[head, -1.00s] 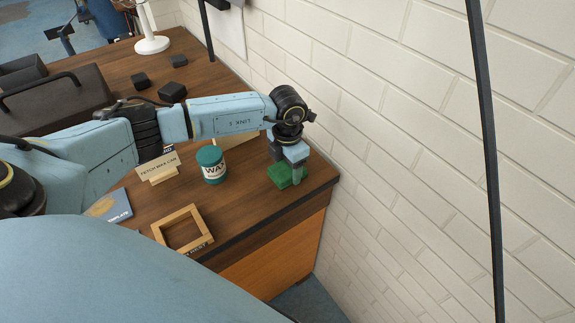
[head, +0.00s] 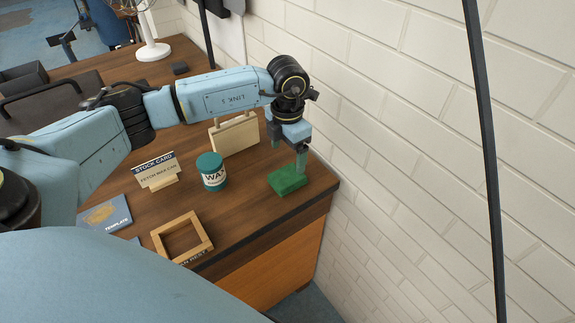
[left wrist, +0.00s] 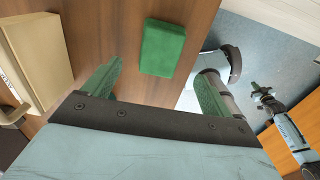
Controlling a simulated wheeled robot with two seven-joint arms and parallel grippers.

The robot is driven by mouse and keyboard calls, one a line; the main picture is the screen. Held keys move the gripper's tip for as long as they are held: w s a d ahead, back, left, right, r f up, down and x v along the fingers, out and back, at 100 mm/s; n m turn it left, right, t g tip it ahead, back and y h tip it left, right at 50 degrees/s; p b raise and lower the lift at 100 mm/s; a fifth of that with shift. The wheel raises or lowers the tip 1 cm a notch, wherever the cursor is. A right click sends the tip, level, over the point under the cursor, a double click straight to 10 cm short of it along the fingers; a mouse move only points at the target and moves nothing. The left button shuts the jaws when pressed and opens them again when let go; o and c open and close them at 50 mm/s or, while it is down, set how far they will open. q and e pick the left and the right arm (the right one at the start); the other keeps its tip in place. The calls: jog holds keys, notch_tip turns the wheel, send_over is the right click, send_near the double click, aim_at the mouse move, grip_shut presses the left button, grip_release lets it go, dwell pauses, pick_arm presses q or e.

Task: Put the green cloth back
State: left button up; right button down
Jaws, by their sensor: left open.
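The green cloth (head: 288,180), a folded block, lies flat on the wooden desk near its right end, by the white brick wall. In the left wrist view the green cloth (left wrist: 163,48) lies ahead of the fingers, with nothing between them. My left gripper (head: 297,158) is open and empty, just above and beside the cloth on its far side. Its two green fingers show spread in the left wrist view (left wrist: 155,90). I see a gap between fingers and cloth there. My right gripper is not in view in the head view.
A teal wax can (head: 212,173), a stock card (head: 157,171), a pale wooden piece (head: 236,135) and a small wooden frame (head: 181,238) stand or lie left of the cloth. A template booklet (head: 106,214) lies further left. The desk's edge and brick wall are close on the right.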

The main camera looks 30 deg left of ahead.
pick_arm(q)
jog(key=shift+r, duration=1.95)
